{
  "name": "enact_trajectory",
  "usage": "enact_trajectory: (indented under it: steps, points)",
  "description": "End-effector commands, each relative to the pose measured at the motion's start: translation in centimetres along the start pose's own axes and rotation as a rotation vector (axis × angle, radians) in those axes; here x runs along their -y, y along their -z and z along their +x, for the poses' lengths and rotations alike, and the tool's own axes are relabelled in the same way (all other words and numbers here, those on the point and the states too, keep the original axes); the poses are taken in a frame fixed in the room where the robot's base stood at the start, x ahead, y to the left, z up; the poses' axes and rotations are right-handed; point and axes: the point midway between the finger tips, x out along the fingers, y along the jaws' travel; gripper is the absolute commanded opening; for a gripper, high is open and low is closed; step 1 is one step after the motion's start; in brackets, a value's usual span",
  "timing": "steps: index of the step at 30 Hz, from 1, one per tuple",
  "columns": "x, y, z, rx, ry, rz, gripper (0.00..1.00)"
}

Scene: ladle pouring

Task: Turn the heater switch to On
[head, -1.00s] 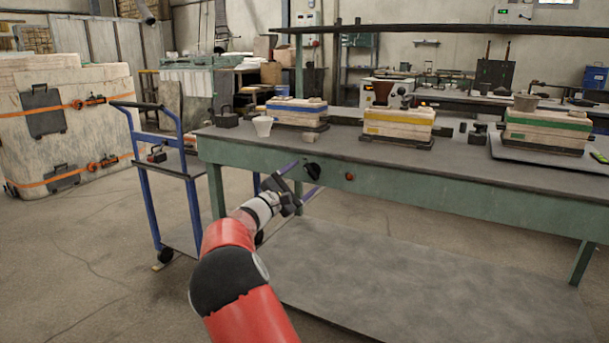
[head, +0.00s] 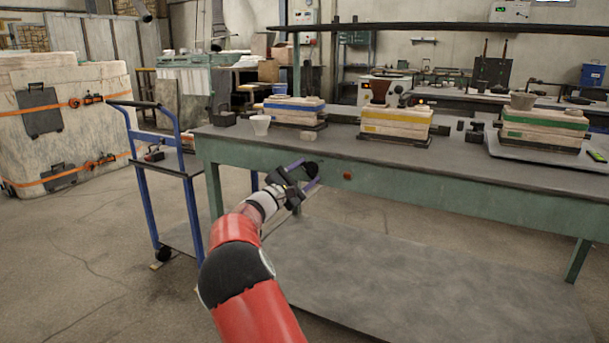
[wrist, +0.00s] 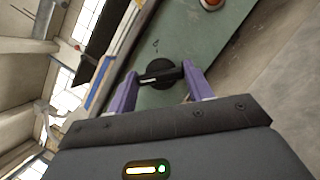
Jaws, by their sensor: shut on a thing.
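The heater switch is a black rotary knob (wrist: 160,74) on the green front panel of the workbench. In the wrist view it sits between the two purple fingers of my gripper (wrist: 160,84), which is shut on it. In the head view the knob (head: 311,169) shows at the bench's front edge, beside the fingertips of my gripper (head: 304,173). A small mark shows on the panel near the knob, too small to read.
A red button (head: 347,175) is on the panel right of the knob. A blue trolley (head: 146,190) stands at left. Floor in front is open.

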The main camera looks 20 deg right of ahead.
Motion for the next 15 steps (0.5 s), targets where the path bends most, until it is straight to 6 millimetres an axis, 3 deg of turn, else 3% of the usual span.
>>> enact_trajectory:
  steps: [8, 15]
  points:
    - [0.03, 0.08, -0.03, 0.001, 0.030, 0.076, 0.28]
    - [0.00, 0.13, -0.05, 0.000, 0.099, 0.242, 0.28]
